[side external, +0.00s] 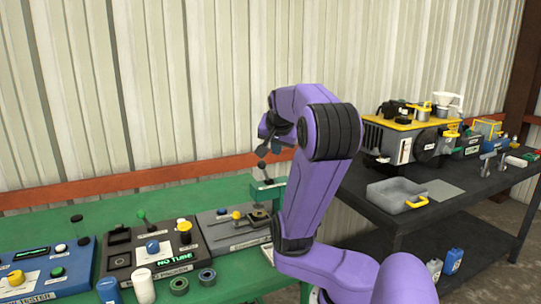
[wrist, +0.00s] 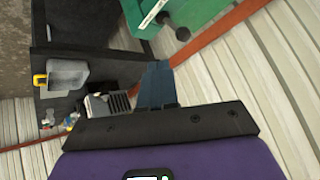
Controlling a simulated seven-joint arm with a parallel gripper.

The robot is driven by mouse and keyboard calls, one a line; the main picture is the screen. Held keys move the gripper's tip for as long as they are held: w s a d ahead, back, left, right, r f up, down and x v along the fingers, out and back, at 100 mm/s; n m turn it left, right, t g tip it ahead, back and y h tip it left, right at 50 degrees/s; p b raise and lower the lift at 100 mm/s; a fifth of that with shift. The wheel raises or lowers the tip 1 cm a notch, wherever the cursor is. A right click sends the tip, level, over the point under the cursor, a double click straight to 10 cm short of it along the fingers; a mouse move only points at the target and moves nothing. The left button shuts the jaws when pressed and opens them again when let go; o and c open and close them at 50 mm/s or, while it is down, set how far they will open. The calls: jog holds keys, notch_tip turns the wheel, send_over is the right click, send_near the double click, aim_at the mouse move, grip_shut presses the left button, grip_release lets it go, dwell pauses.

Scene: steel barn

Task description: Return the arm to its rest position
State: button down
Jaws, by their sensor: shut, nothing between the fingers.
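My purple arm (side external: 310,190) rises from the lower right of the side external view and bends at a high elbow. My gripper (side external: 262,155) hangs beyond that elbow, partly hidden by the arm, above the right end of the green bench. In the wrist view my gripper (wrist: 158,68) shows as two blue-grey fingers pressed together, with nothing between them. No object is in contact with the fingers that I can see.
The green bench (side external: 180,192) carries blue, dark and grey device boxes with knobs and several small containers. The black bench (side external: 345,195) at right holds a grey tray (side external: 395,194) and a yellow-topped machine (side external: 405,138). A corrugated wall (side external: 200,80) stands behind.

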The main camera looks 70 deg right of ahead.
jog(key=w+a+f+n+t+y, duration=0.1)
jog(key=w+a+f+n+y, duration=0.35)
jog(key=a+n, duration=0.3)
jog(key=w+a+f+n+y, duration=0.3)
jog(key=w+a+n, duration=0.35)
jog(key=a, duration=0.25)
jog(key=s+a+f+n+g, duration=0.2)
jog(key=s+a+f+n, duration=0.1)
jog(key=s+a+n, duration=0.3)
jog(key=s+a+f+n+g, duration=0.2)
jog(key=s+a+f+n, duration=0.1)
jog(key=s+a+n, duration=0.4)
jog(key=s+n, duration=0.3)
jog(key=s, duration=0.2)
jog(key=shift+s+a+f+y, duration=0.2)
jog(key=shift+s+f+y, duration=0.1)
jog(key=shift+s+y, duration=0.1)
